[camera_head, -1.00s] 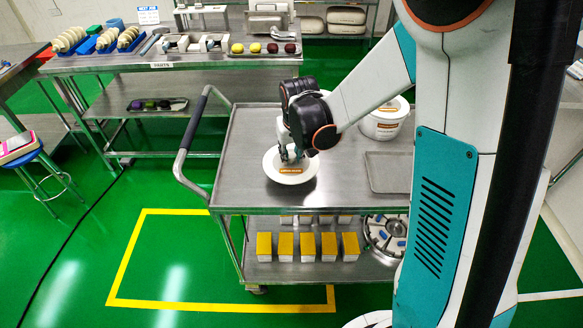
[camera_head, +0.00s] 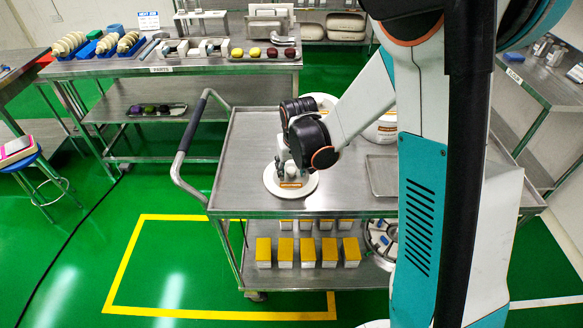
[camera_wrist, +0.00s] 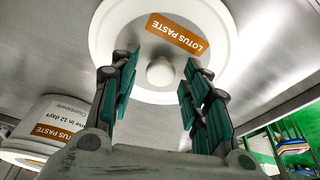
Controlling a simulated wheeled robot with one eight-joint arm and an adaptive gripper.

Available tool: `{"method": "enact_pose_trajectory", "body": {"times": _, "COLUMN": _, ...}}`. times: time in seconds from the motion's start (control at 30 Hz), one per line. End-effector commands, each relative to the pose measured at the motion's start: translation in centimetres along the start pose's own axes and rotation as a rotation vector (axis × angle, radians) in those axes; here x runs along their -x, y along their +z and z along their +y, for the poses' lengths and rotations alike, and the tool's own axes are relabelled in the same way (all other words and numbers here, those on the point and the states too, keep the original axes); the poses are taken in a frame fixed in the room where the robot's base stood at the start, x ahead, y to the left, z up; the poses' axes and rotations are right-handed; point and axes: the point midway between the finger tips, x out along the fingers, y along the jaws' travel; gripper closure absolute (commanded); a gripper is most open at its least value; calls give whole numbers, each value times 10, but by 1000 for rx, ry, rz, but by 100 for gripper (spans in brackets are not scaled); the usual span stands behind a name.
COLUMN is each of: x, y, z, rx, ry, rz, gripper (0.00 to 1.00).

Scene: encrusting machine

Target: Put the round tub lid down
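The round white tub lid (camera_head: 308,187) lies on the steel cart top (camera_head: 240,150), left of its middle, and looks flat. The wrist view shows the lid (camera_wrist: 110,40) with its orange "LOTUS PASTE" label and round centre knob (camera_wrist: 160,72). My gripper (camera_head: 290,172) is right above the lid. In the wrist view its teal fingers (camera_wrist: 158,68) stand apart on both sides of the knob, with a visible gap on each side. A white tub (camera_wrist: 50,128) with the same label stands behind on the cart, partly hidden by my arm in the head view (camera_head: 384,130).
A shallow steel tray (camera_head: 383,175) lies right of the lid. The cart's lower shelf holds several yellow-topped boxes (camera_head: 308,250) and a round metal part (camera_head: 380,238). A loaded table (camera_head: 160,68) stands behind left. Cart top left of the lid is clear.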

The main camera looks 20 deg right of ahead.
Motion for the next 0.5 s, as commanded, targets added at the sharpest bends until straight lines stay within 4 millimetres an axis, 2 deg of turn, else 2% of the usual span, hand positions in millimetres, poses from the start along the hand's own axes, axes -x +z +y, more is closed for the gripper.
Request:
{"method": "enact_pose_trajectory", "body": {"times": 0.33, "x": 4, "y": -1, "z": 0, "rx": 0, "ry": 0, "rz": 0, "gripper": 56}}
{"method": "enact_pose_trajectory", "body": {"times": 0.5, "x": 28, "y": -1, "z": 0, "rx": 0, "ry": 0, "rz": 0, "gripper": 56}}
